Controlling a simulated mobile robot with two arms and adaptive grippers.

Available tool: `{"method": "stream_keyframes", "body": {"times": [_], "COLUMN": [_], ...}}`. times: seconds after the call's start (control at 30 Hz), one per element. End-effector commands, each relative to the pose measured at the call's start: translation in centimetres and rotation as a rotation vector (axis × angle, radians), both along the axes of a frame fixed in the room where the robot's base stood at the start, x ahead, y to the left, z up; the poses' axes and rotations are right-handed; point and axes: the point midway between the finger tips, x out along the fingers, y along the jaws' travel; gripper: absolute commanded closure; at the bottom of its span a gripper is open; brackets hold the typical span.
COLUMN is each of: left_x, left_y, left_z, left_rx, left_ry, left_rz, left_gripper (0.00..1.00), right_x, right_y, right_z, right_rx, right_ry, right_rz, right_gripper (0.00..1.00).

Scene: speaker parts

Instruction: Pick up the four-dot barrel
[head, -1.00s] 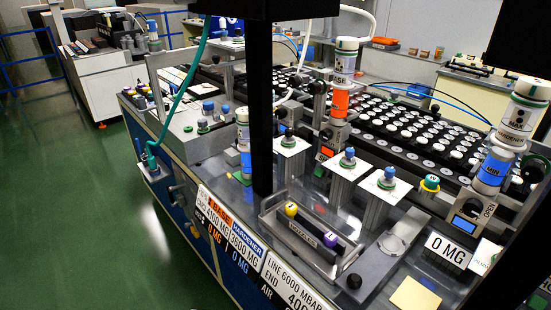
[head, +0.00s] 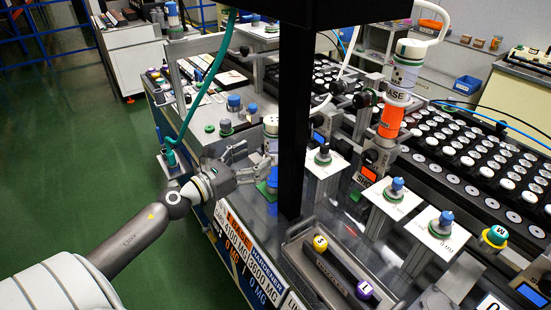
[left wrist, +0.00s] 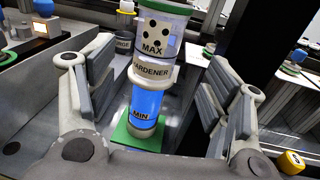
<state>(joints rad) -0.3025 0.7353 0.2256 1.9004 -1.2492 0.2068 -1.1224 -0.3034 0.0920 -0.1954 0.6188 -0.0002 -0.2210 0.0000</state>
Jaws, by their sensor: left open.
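In the left wrist view the spread fingers of my left gripper (left wrist: 152,92) lie on either side of the barrel, with gaps visible. My right gripper is not in view.
An orange base barrel (head: 392,120) with dots stands further right. White-topped stands (head: 395,200) with blue and green fittings are in front of it. A nozzle tray (head: 325,270) lies at the front. A teal hose (head: 200,95) hangs near my left arm.

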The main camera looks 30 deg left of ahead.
Motion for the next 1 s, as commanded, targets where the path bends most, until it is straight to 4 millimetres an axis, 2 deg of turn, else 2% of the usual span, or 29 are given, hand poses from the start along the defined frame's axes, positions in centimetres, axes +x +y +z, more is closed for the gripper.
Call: {"method": "stream_keyframes", "body": {"times": [0.13, 0.37, 0.7, 1.0], "left_x": [1.6, 2.6, 6.4, 7.4], "left_y": [-0.3, -0.5, -1.1, -1.5], "left_z": [0.2, 0.1, 0.7, 0.4], "left_rx": [-0.003, -0.005, -0.008, -0.005], "left_ry": [-0.001, 0.000, -0.001, 0.001], "left_rz": [0.002, 0.002, 0.004, 0.002], "left_gripper": [0.26, 0.26, 0.26, 0.26], "right_x": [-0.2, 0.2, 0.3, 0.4], "right_y": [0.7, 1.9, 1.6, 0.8], "right_z": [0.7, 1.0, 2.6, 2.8], "right_rx": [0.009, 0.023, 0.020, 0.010], "right_ry": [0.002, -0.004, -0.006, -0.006], "right_rz": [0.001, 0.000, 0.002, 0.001], "right_gripper": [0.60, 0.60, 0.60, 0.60]}}
